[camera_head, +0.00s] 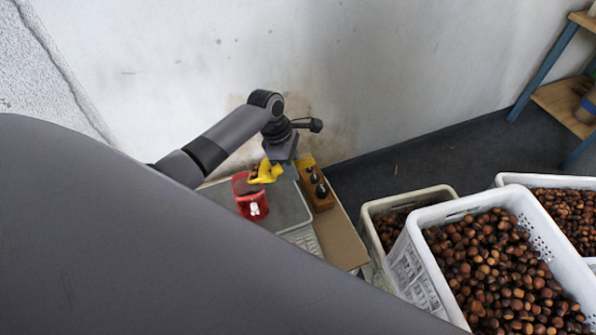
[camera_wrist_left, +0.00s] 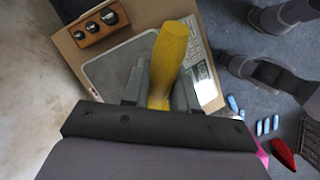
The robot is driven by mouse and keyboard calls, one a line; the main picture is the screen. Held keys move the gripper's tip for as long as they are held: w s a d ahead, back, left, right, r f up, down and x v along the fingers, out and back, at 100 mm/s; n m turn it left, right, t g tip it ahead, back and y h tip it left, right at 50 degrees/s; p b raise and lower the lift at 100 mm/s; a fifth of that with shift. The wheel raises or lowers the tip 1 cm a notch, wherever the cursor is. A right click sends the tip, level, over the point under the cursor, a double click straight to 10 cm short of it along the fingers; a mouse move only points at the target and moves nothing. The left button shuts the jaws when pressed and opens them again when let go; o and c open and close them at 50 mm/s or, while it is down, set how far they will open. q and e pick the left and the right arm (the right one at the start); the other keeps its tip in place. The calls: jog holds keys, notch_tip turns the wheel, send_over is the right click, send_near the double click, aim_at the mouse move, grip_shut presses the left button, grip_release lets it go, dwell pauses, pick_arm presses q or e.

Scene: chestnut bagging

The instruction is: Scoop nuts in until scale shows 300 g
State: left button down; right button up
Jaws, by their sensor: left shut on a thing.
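My left gripper (camera_head: 285,169) is shut on the handle of a yellow scoop (camera_head: 266,172). The handle (camera_wrist_left: 169,58) stands between its fingers in the left wrist view, where the scoop's bowl is hidden. In the head view the scoop is over the open top of a red bag (camera_head: 243,207) with a white print, and brown nuts show at its bowl. The bag stands on the grey plate of a scale (camera_head: 288,208). The scale's plate (camera_wrist_left: 112,72) also shows in the wrist view; its reading is not legible. My right gripper is not in view.
A wooden block with dark weights (camera_head: 318,189) lies right of the plate on a tan table (camera_head: 343,243). White crates of chestnuts (camera_head: 407,262) stand at the lower right. A wall (camera_head: 200,60) is close behind the left arm. A shelf (camera_head: 562,100) stands at the far right.

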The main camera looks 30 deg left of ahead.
pick_arm(q)
jog(key=a+r+h+b, duration=0.1)
jog(key=a+h+b, duration=0.1)
jog(key=shift+s+r+t+b, duration=0.3)
jog(key=shift+r+t+b, duration=0.05)
jog(key=shift+r+t, duration=0.05)
jog(key=a+r+h+p, duration=0.2)
jog(key=shift+s+a+r+t+h+p, duration=0.1)
jog(key=shift+s+r+t+h+p, duration=0.2)
jog(key=shift+s+r, duration=0.1)
jog(key=shift+s+a+r+t+h, duration=0.2)
jog(key=shift+a+r+h, duration=0.15)
jog(key=shift+a+h, duration=0.3)
jog(key=shift+s+a+r+t+h, duration=0.2)
jog(key=shift+a+r+h, duration=0.1)
jog(key=shift+a+h, duration=0.35)
